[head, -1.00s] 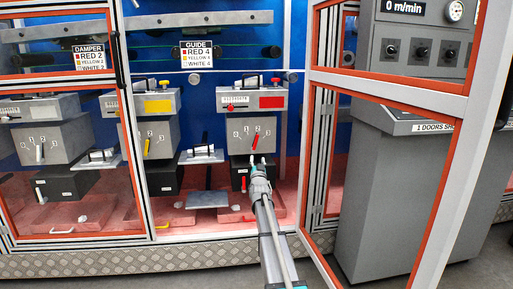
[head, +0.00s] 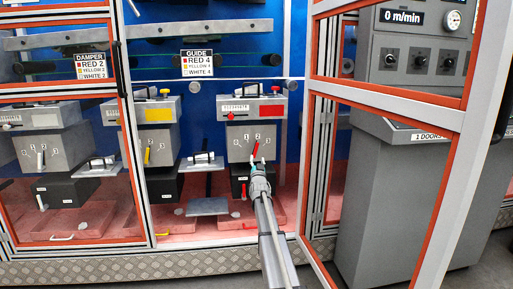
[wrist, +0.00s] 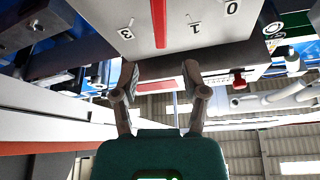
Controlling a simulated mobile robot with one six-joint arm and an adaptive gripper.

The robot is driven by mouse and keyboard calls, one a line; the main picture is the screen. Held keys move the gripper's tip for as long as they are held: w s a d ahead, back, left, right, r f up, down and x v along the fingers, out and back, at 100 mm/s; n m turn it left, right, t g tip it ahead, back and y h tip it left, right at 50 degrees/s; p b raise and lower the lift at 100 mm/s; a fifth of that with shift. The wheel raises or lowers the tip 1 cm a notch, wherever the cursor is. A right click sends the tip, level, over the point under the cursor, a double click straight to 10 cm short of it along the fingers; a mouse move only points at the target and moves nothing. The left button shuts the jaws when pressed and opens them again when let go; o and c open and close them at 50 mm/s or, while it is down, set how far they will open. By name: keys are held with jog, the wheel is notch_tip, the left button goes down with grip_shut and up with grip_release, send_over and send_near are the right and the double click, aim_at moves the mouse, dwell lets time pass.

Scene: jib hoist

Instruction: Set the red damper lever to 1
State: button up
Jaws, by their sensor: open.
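The red damper lever (head: 254,151) is on the grey dial box (head: 236,150) of the right-hand unit, which has a red plate above. The lever tilts slightly right and points at about the 2 mark. In the wrist view, the lever (wrist: 160,22) runs down from the top edge toward the gap between my fingertips, with 1 and 0 on its right and 3 on its left. My gripper (head: 258,166) is open just in front of the dial; in the wrist view its fingers (wrist: 163,85) stand either side of the lever's line. Finger contact cannot be told.
A damper sign (head: 91,66) reads red 2, and a guide sign (head: 198,64) reads red 4. A second red lever (head: 244,190) is on the black box below. An orange-edged door frame (head: 385,95) stands at right, beside a grey console (head: 400,200). The yellow-plate unit (head: 157,112) is at left.

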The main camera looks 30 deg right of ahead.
aim_at(257, 148)
jog(key=p+x, duration=0.2)
jog(key=x, duration=0.6)
jog(key=shift+w+d+r+p, duration=0.1)
jog(key=shift+w+d+p, duration=0.1)
jog(key=shift+w+p, duration=0.15)
jog(key=shift+s, duration=0.1)
grip_shut()
